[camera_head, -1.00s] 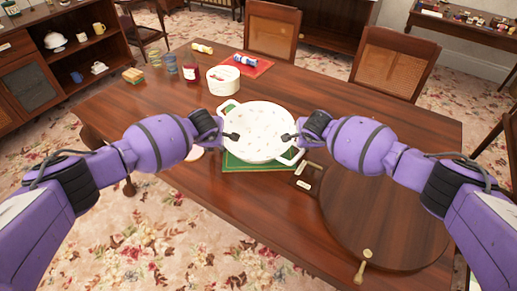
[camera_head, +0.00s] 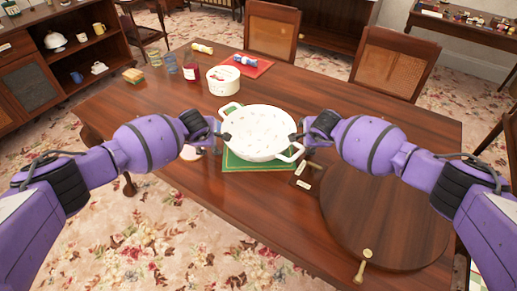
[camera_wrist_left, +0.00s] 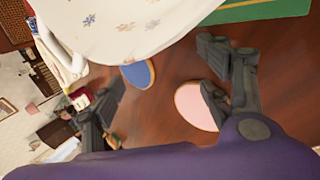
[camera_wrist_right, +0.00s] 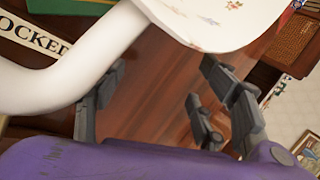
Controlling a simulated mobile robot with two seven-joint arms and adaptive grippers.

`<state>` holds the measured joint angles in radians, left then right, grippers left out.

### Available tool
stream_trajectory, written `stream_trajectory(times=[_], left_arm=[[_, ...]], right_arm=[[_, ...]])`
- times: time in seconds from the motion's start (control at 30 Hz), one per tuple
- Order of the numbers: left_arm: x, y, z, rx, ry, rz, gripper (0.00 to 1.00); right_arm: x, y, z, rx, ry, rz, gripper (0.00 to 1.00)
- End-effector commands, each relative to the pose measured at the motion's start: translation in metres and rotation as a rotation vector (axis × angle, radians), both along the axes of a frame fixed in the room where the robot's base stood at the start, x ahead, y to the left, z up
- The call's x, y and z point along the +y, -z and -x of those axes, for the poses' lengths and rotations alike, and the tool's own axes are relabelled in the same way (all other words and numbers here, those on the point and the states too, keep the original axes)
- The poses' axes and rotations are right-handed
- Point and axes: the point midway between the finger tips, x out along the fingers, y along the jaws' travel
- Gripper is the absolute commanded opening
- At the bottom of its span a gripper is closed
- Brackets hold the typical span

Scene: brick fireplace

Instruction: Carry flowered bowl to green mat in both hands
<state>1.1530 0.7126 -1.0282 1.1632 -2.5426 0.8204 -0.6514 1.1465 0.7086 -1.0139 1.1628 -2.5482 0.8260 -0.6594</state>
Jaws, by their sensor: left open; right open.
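The flowered bowl (camera_head: 262,130), white with small flowers and two loop handles, stands upright over the green mat (camera_head: 234,163), which shows below its near side. The bowl looks to rest on the mat; its base is hidden. My left gripper (camera_head: 221,140) is open at the bowl's left side. In the left wrist view its spread fingers are empty, with the bowl's wall (camera_wrist_left: 130,25) beyond them. My right gripper (camera_head: 299,141) is open at the right side, near the near-right handle. In the right wrist view the handle (camera_wrist_right: 55,90) passes beside the fingers, with nothing between them.
A round dark wooden board (camera_head: 385,215) fills the table's right end. A small dark sign (camera_head: 309,178) lies between it and the bowl. A white round box (camera_head: 223,81), a red jar (camera_head: 192,71) and glasses stand behind. A pink coaster (camera_wrist_left: 195,106) lies below my left gripper.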

Motion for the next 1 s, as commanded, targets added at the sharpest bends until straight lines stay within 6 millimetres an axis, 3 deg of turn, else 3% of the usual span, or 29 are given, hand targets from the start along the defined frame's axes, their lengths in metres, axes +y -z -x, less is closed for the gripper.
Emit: stream_trajectory(times=[0.27, 0.7, 1.0], left_arm=[[0.001, -0.008, 0.006, 0.000, 0.001, -0.001, 0.71], [0.001, -0.072, 0.054, -0.002, 0.002, 0.000, 0.71], [0.001, -0.094, 0.072, 0.000, 0.001, -0.001, 0.71]], right_arm=[[-0.001, 0.000, 0.000, 0.000, 0.001, 0.001, 0.66], [-0.001, 0.000, 0.000, 0.000, 0.001, 0.001, 0.66], [-0.001, -0.001, 0.001, 0.000, 0.001, 0.001, 0.66]])
